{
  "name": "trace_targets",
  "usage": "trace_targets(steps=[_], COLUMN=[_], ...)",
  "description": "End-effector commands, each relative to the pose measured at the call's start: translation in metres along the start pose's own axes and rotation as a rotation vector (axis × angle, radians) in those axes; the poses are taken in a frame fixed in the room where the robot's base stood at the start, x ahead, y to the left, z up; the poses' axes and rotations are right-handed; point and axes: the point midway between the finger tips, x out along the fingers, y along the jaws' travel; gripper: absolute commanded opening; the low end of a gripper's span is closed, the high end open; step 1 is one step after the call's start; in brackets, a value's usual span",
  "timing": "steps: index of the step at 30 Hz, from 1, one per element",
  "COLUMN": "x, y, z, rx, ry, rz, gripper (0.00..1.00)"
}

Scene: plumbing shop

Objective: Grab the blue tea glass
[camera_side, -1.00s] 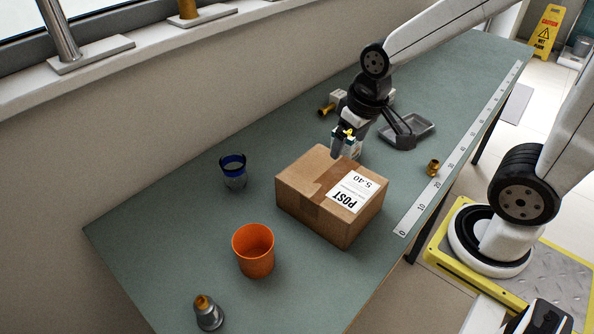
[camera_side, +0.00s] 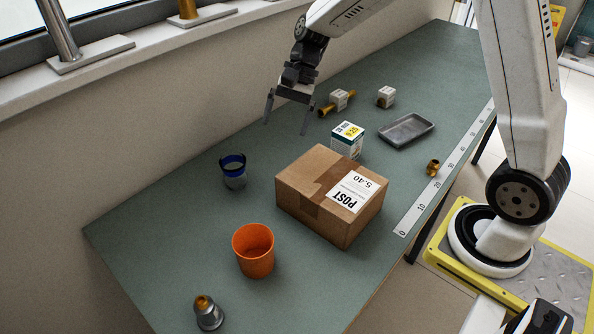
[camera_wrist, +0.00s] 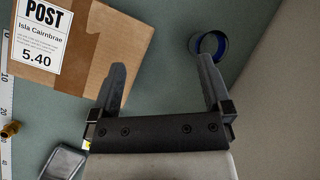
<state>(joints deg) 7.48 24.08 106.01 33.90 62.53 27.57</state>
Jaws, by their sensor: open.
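The blue tea glass (camera_side: 234,172) stands upright on the green bench, left of the cardboard box, with a dark blue band around its rim and a clearer lower part. In the wrist view the glass (camera_wrist: 209,45) shows from above, beyond the tip of the right-hand finger, which slightly covers its near side. My gripper (camera_side: 286,127) is open and empty, held above the bench, up and to the right of the glass in the side view. Its two fingers (camera_wrist: 160,70) also show in the wrist view, spread wide apart with nothing between them.
A cardboard box (camera_side: 301,183) stands right of the glass, and an orange cup (camera_side: 239,262) in front. A small printed carton (camera_side: 347,139), a grey tray (camera_side: 406,130) and brass fittings (camera_side: 433,168) lie farther right. A wall runs behind the bench. Bare bench surrounds the glass.

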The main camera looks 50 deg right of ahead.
Motion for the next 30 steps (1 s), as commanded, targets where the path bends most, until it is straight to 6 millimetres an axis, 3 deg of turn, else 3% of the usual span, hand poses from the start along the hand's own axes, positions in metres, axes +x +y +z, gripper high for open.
trace_targets(steps=[12, 22, 30], x=[0.001, -0.005, 0.057], y=[-0.067, -0.094, -0.076], z=[-0.045, -0.073, -0.104], rx=[0.389, 0.546, 0.551], ry=[-0.375, -0.614, -0.619], rz=[-0.157, -0.224, -0.222], gripper=[1.0, 1.0, 1.0])
